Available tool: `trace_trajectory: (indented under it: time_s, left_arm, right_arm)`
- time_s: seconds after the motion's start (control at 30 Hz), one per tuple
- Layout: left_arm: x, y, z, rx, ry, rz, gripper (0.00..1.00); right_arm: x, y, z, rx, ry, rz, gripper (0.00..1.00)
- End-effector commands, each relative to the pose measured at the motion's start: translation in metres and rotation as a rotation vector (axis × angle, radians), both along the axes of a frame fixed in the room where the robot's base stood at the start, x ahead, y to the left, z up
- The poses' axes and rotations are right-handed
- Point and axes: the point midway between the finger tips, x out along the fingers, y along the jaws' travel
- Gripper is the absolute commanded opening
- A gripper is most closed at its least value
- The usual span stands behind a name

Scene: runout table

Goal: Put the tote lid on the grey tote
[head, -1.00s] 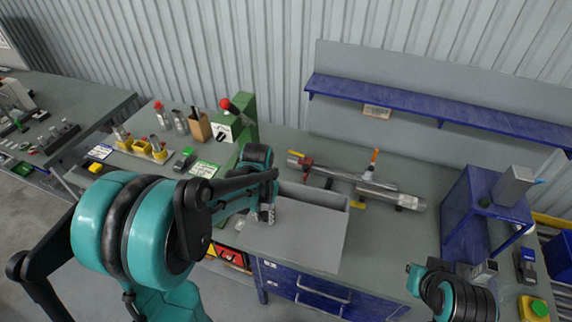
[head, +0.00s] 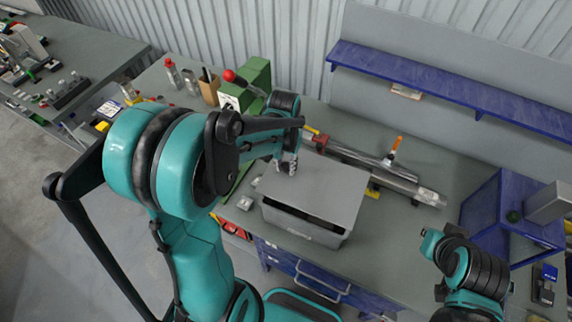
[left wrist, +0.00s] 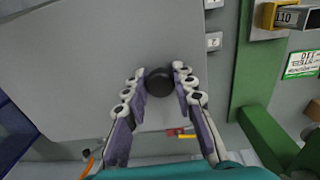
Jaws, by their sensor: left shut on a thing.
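The grey tote (head: 285,222) stands on the workbench near its front edge, its front wall and a dark slit of its inside showing. The flat grey tote lid (head: 335,188) is over it and hides most of its opening. I cannot tell whether lid and tote touch. My left gripper (head: 288,166) is above the lid's left part, shut on its knob. In the left wrist view the dark round knob (left wrist: 158,82) sits between the fingertips, with the lid (left wrist: 75,65) spread behind it. My right arm is at the lower right; its fingers do not show.
A metal shaft assembly (head: 375,175) lies behind the tote. A green press (head: 255,80) with a red-knobbed lever stands at the back left. A blue stand (head: 490,215) is at the right. A blue shelf (head: 430,88) hangs on the back panel. Bench between tote and stand is clear.

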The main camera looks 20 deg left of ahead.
Motion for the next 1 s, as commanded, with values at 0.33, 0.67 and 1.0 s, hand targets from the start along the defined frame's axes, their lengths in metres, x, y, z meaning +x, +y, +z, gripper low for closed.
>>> trace_trajectory:
  time_s: [0.33, 0.67, 1.0]
  left_arm:
    - [0.000, 0.000, -0.034, 0.001, 0.000, 0.000, 0.00]
    - [0.000, 0.000, -0.066, 0.001, 0.000, 0.000, 0.00]
    - [0.000, 0.000, -0.067, 0.001, 0.000, 0.000, 0.00]
  right_arm:
    - [0.000, 0.000, -0.032, 0.000, 0.000, 0.000, 0.00]
    - [0.000, 0.000, -0.060, 0.000, 0.000, 0.000, 0.00]
    - [0.000, 0.000, -0.060, 0.000, 0.000, 0.000, 0.00]
